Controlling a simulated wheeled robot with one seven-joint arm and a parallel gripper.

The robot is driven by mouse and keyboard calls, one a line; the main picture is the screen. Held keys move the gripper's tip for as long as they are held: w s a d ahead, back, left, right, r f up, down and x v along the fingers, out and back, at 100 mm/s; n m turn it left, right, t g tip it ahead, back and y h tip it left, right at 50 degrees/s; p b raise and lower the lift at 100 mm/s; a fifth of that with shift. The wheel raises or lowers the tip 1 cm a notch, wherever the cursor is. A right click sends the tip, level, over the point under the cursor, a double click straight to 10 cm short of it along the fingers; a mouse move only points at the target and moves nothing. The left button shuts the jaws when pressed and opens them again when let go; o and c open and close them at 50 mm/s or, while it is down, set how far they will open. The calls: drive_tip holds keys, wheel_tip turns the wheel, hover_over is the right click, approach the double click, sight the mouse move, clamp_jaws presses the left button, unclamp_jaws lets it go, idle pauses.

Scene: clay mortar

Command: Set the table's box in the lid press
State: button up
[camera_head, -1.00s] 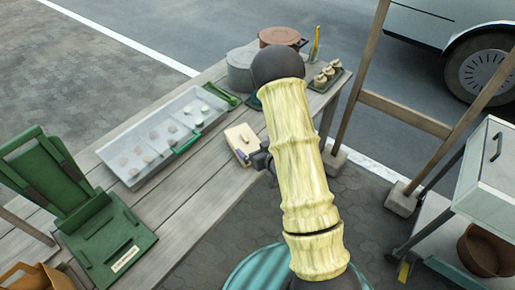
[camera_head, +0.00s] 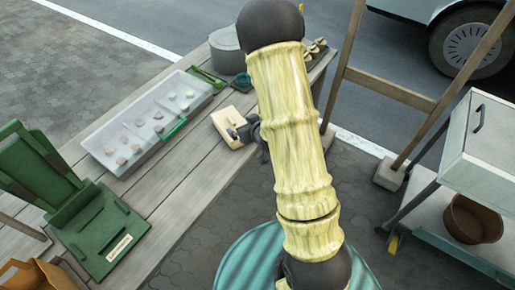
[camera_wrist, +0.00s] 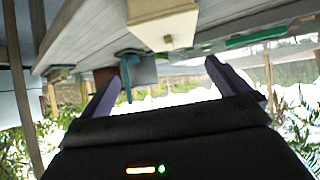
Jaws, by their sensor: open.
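The cream box (camera_head: 222,121) sits near the right edge of the wooden table. In the wrist view the box (camera_wrist: 160,14) shows at the top, with a small dark catch on its face. My gripper (camera_head: 243,133) is at the box's right side and partly covers it in the head view. In the wrist view my gripper (camera_wrist: 168,80) is open, with nothing between its two purple fingers, and the box lies beyond the fingertips. The green lid press (camera_head: 95,230) stands at the table's left front, its hinged back plate (camera_head: 30,165) tilted up.
A clear-lidded tray (camera_head: 140,125) with a green handle lies between press and box. A grey round pot (camera_head: 226,50) stands at the far end. A brown carton (camera_head: 30,275) is at bottom left. A wooden frame (camera_head: 390,90) and white cabinet (camera_head: 490,135) stand right.

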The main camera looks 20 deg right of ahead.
drive_tip(key=s+a+r+m+g, duration=0.1)
drive_tip(key=s+r+g, duration=0.3)
drive_tip(key=s, duration=0.5)
drive_tip(key=s+a+r+m+g+h, duration=0.1)
drive_tip(key=s+r+g, duration=0.3)
drive_tip(key=s, duration=0.5)
wheel_tip(320, 180, up, 2)
drive_tip(key=shift+s+a+r, duration=0.15)
drive_tip(key=shift+s+a, duration=0.25)
drive_tip(key=shift+a, duration=0.05)
